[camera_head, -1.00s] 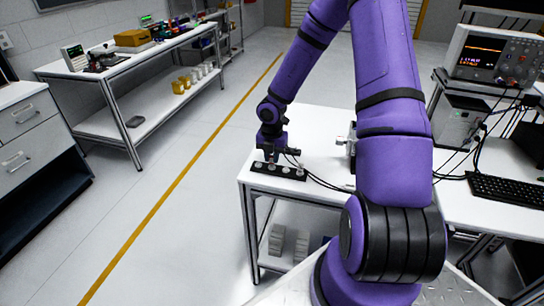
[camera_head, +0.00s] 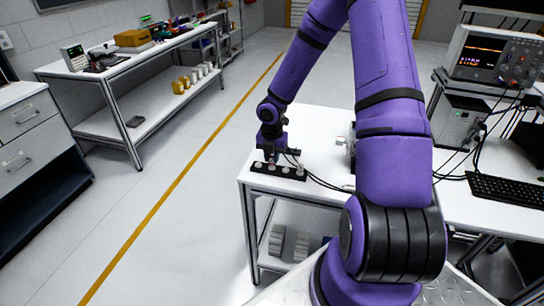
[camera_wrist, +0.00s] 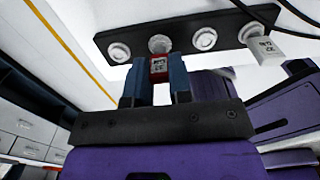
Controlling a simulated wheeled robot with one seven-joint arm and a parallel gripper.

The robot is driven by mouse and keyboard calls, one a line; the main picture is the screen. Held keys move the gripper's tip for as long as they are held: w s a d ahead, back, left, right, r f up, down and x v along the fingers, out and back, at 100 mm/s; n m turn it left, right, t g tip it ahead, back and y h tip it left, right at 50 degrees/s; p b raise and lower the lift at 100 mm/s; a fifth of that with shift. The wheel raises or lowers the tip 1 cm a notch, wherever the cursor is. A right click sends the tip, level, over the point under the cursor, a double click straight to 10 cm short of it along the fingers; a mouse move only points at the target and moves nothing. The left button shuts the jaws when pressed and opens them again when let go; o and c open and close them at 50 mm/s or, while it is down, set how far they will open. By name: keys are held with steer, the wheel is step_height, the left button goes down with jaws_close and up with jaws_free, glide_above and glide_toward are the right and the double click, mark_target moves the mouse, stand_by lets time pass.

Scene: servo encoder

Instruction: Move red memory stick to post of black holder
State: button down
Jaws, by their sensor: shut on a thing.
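The red memory stick (camera_wrist: 158,68) is between the two fingers of my gripper (camera_wrist: 159,78) in the wrist view. My gripper is shut on it. The black holder (camera_wrist: 182,42) is a dark bar with a row of pale round posts. The stick's far end is right at the second post from the left (camera_wrist: 160,44) in that view; I cannot tell whether it touches. In the head view my gripper (camera_head: 272,157) is just above the holder (camera_head: 278,172) near the table's front left corner. The red stick is too small to make out there.
A white memory stick (camera_wrist: 264,45) sits at the rightmost post in the wrist view. Dark cables (camera_head: 325,183) run across the white table (camera_head: 318,130) to the right of the holder. A metal device (camera_head: 350,142) stands further right, partly behind my arm.

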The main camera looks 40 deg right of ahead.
steer(key=shift+f, duration=0.3)
stand_by(0.4)
steer(key=c, duration=0.9)
jaws_free()
steer(key=shift+c, duration=0.2)
